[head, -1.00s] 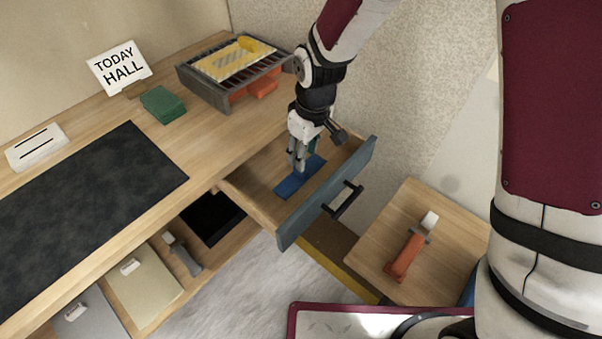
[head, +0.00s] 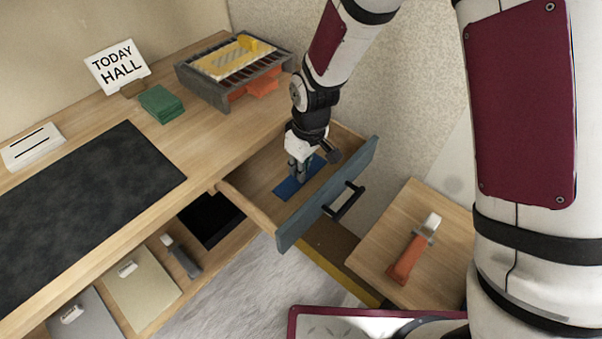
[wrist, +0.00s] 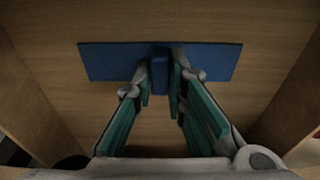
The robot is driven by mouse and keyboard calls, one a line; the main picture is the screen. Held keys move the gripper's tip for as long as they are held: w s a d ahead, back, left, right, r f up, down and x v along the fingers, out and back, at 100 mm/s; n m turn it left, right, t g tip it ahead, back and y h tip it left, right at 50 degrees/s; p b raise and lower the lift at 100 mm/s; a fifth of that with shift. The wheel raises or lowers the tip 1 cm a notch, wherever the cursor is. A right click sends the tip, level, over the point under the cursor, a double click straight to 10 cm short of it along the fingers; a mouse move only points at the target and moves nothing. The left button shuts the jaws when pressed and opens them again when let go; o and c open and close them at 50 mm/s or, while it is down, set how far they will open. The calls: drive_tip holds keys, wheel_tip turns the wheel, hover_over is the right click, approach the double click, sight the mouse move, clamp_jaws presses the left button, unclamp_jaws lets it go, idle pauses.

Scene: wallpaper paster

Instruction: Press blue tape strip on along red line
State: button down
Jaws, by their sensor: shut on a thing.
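The blue tape strip (head: 286,189) lies flat on the floor of the open drawer (head: 252,203). In the wrist view the strip (wrist: 110,62) runs left to right and has a raised blue grip (wrist: 160,72) at its middle. My gripper (head: 299,178) reaches down into the drawer. In the wrist view its teal-padded fingers (wrist: 160,80) stand on either side of the raised grip and are shut on it. In the head view my gripper hides part of the strip. I cannot make out a red line in these frames.
The drawer's walls and blue-grey front (head: 328,195) with a black handle (head: 344,201) surround my gripper. A grey slotted rack (head: 203,89) stands on the bench behind. A side table (head: 372,247) holds an orange-handled tool (head: 411,255). A dark mat (head: 75,205) covers the bench's left.

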wheel_tip(320, 180, up, 10)
drive_tip(key=p, duration=0.2)
idle(0.4)
drive_tip(key=shift+d, duration=0.1)
